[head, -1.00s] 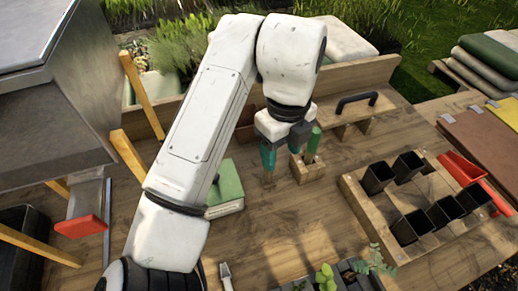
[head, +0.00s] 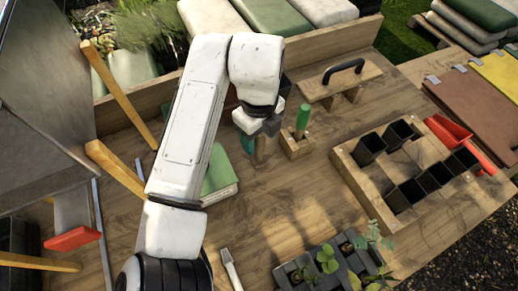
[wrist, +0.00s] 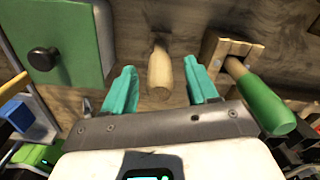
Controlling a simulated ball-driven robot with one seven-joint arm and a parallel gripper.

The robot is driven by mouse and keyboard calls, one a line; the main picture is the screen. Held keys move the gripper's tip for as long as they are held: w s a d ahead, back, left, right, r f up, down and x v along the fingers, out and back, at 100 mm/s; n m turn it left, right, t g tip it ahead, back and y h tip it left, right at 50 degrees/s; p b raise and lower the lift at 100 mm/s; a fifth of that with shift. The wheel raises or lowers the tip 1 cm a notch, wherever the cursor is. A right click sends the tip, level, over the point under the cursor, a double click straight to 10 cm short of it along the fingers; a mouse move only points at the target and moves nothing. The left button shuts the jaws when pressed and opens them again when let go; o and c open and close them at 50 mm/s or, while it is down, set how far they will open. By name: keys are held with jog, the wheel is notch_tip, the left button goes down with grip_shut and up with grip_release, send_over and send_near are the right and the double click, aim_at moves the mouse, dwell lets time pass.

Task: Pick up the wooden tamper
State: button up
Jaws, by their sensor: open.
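The wooden tamper (wrist: 159,73) is a plain, pale wooden piece with a rounded end, seen between my fingers in the wrist view. In the head view the tamper (head: 260,152) stands on the bench, partly hidden by my gripper (head: 258,143). In the wrist view my gripper (wrist: 160,80) is open, with one teal finger on each side of the tamper. Gaps show on both sides, so neither finger appears to touch it.
A green-handled tool (head: 303,117) stands in a wooden block (head: 295,146) just right of the tamper. A green box (head: 219,178) lies to the left. A black-handled board (head: 318,88) is behind, and a wooden rack (head: 352,172) of black pots is further right.

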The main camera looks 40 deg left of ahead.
aim_at(259, 150)
jog(key=shift+f, duration=1.35)
jog(key=shift+c, duration=0.3)
grip_shut()
